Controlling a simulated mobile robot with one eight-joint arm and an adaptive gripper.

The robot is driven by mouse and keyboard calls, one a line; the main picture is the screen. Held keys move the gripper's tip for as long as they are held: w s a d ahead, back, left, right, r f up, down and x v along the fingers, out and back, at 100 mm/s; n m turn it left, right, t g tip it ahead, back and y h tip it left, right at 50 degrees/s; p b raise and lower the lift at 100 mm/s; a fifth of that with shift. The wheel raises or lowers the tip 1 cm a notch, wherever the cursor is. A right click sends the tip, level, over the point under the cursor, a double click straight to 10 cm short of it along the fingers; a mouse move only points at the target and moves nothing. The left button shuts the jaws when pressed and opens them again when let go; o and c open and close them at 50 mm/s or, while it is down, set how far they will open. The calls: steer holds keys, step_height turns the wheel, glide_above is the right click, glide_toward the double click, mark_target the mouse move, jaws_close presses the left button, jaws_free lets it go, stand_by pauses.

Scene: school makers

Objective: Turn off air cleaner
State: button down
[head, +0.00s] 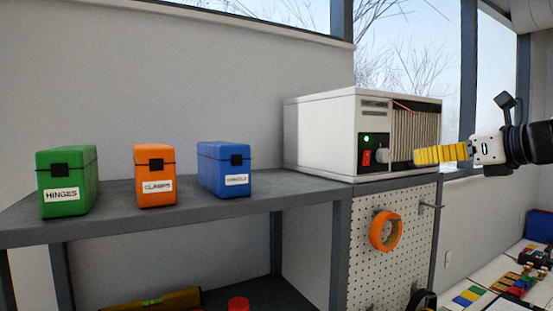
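The air cleaner (322,130) is a white box with a grille at its front right, standing at the right end of the grey shelf. Its dark front panel has a lit green light (366,139), a red switch (366,157) below it and a pale round knob (382,153) beside them. My gripper (418,156) reaches in from the right, its yellow fingers pointing left in front of the grille, near the knob. Seen side-on, the fingers look like one row. Whether they are apart, or touch the cleaner, cannot be told.
Green (68,180), orange (155,175) and blue (224,169) boxes stand on the grey shelf (110,224) at the left. Below the cleaner, an orange tape roll (386,230) hangs on a pegboard (365,275). Small coloured items lie on a surface at lower right.

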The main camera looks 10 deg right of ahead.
mark_target(365, 156)
steer(key=p+x, duration=0.1)
steer(key=x, duration=0.3)
steer(key=p+x, duration=0.1)
steer(key=x, duration=0.4)
steer(key=r+p+x, duration=0.1)
steer(key=x, duration=0.4)
steer(key=shift+w+a+r+p, duration=0.1)
steer(key=shift+p, duration=0.2)
steer(key=shift+w+a+r, duration=0.15)
steer(key=shift+w+r, duration=0.25)
steer(key=shift+w, duration=0.05)
steer(key=shift+f, duration=0.15)
steer(key=shift+s, duration=0.1)
